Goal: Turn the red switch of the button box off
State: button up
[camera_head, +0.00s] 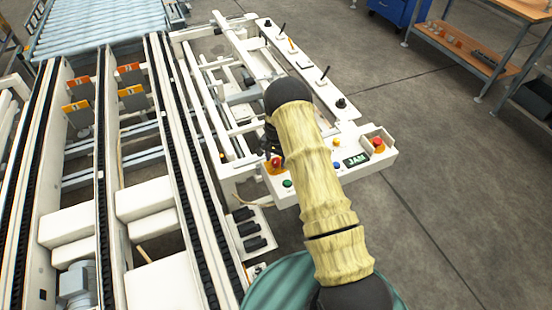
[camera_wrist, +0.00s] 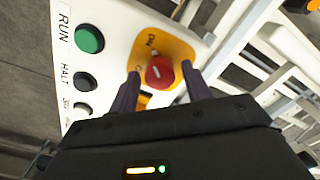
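The button box (camera_head: 372,160) is a white panel at the end of the machine frame. Its red switch (camera_wrist: 160,72) sits on a yellow-orange plate in the wrist view, with a pale mark on its face and lettering partly readable around it. In the head view the red switch (camera_head: 275,165) shows beside my arm. My gripper (camera_wrist: 160,70) is open, with one dark finger on each side of the red switch. Small gaps show between the fingers and the knob, and I cannot tell the depth exactly. In the head view my arm hides most of the gripper.
A green button (camera_wrist: 90,39) labelled RUN and a black button (camera_wrist: 87,81) labelled HALT are left of the switch. Another red button (camera_head: 378,142) is on the box's right end. Conveyor rails (camera_head: 165,130) lie left.

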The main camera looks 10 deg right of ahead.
jog(key=c, duration=0.8)
jog(key=shift+o, duration=0.2)
jog(key=shift+n+b, duration=0.4)
jog(key=n+b, duration=0.2)
jog(key=shift+f+n, duration=0.1)
jog(key=shift+n, duration=0.2)
jog(key=n+b, duration=0.2)
jog(key=n, duration=0.3)
jog(key=n+b, duration=0.1)
jog(key=n, duration=0.6)
jog(key=n+b, duration=0.1)
jog(key=n, duration=0.1)
jog(key=shift+r+n, duration=0.2)
jog(key=shift+n, duration=0.1)
